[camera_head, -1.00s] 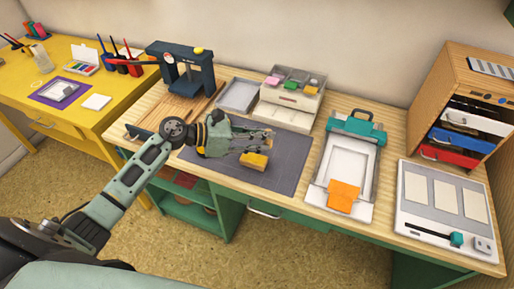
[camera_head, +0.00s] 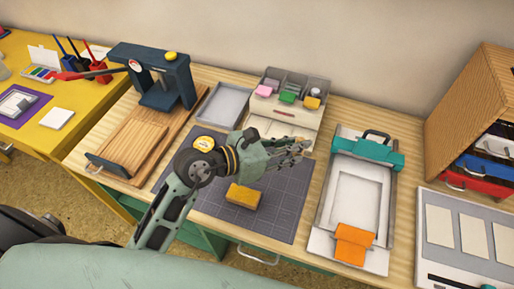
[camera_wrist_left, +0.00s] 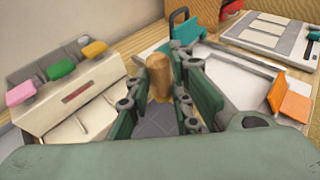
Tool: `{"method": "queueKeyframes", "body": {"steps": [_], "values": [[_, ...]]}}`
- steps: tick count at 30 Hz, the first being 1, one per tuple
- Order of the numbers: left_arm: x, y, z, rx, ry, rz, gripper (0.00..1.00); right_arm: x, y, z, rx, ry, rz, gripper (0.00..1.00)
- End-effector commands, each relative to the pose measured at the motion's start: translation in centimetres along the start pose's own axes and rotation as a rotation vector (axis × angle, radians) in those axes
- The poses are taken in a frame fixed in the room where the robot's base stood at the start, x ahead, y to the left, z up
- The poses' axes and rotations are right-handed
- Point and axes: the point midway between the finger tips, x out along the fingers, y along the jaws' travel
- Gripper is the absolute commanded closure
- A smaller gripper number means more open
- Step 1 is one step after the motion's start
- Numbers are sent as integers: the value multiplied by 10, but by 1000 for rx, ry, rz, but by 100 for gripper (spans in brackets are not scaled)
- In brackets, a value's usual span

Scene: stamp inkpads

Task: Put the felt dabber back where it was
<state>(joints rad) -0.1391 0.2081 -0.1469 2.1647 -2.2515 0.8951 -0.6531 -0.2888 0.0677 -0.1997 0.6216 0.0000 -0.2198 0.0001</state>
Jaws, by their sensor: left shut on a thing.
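My left gripper (camera_head: 300,146) reaches from the left over the back right of the dark mat (camera_head: 285,215), in front of the grey-white box with the coloured pads. In the left wrist view its fingers (camera_wrist_left: 158,100) are shut around a tan wooden, rounded piece that looks like the felt dabber's handle (camera_wrist_left: 159,70). The dabber's lower end is hidden between the fingers, and I cannot make the dabber out in the head view. My right gripper is not in view.
A yellow block (camera_head: 243,196) lies on the mat. The box (camera_head: 275,128) holds pink, green and yellow pads. A grey tray (camera_head: 222,106) and a dark-blue press (camera_head: 165,80) stand to the left. A teal-clamped frame (camera_head: 350,190) with an orange piece (camera_head: 354,245) is to the right.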

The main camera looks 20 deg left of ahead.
Motion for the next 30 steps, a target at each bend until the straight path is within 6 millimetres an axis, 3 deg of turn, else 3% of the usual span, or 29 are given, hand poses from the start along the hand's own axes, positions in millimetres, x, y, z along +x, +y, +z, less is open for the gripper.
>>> {"method": "queueKeyframes", "body": {"steps": [3, 6, 15, 20, 30], "values": [[-6, 17, -16, 0, 7, 7, 98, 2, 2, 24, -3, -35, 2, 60], [-14, 37, -34, -1, 7, 8, 98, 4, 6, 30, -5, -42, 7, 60], [-34, 87, -75, -1, 3, 5, 98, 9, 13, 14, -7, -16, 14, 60], [-38, 96, -84, -1, 1, 3, 98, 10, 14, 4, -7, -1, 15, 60], [-27, 96, -120, -1, 1, 3, 98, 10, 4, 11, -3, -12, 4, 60]]}}
